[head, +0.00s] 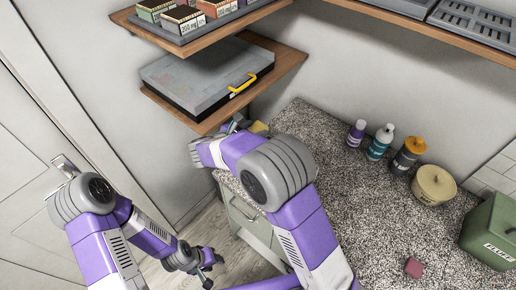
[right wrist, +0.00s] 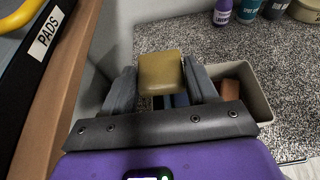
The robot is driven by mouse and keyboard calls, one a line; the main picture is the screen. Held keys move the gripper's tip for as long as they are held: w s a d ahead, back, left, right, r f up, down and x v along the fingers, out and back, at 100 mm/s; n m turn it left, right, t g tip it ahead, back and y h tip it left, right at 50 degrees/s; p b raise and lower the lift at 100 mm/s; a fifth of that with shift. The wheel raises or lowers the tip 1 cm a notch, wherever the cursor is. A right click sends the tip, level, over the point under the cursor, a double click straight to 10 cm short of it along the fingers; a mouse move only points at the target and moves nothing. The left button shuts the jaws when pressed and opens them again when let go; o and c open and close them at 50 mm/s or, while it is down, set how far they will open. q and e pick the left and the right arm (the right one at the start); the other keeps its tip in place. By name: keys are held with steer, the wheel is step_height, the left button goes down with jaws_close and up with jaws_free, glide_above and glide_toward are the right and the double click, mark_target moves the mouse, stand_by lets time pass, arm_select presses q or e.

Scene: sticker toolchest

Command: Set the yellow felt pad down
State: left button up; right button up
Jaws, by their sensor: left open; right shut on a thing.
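The yellow felt pad (right wrist: 160,72) is between the fingers of my right gripper (right wrist: 160,88), which is shut on it. In the head view a bit of the pad (head: 261,128) shows past my right gripper (head: 240,125), below the lower wooden shelf and by the counter's back left corner. In the right wrist view the pad appears above an open grey container (right wrist: 257,95), apart from its floor as far as I can tell. My left gripper (head: 208,268) is open and empty, low over the floor left of the counter.
A case with a yellow handle (head: 210,75) lies on the lower shelf (head: 290,62); a PADS label (right wrist: 45,35) shows close by my right wrist. Bottles (head: 379,142), a tan pot (head: 433,186) and a green box (head: 492,232) stand on the speckled counter (head: 350,200).

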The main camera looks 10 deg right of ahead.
step_height(320, 180, down, 8)
steer(key=shift+r, duration=0.25)
steer(key=shift+w+f+b, duration=0.1)
steer(key=shift+f+b, duration=0.5)
steer(key=shift+f, duration=0.05)
steer(key=o, duration=1)
steer(key=shift+r, duration=0.1)
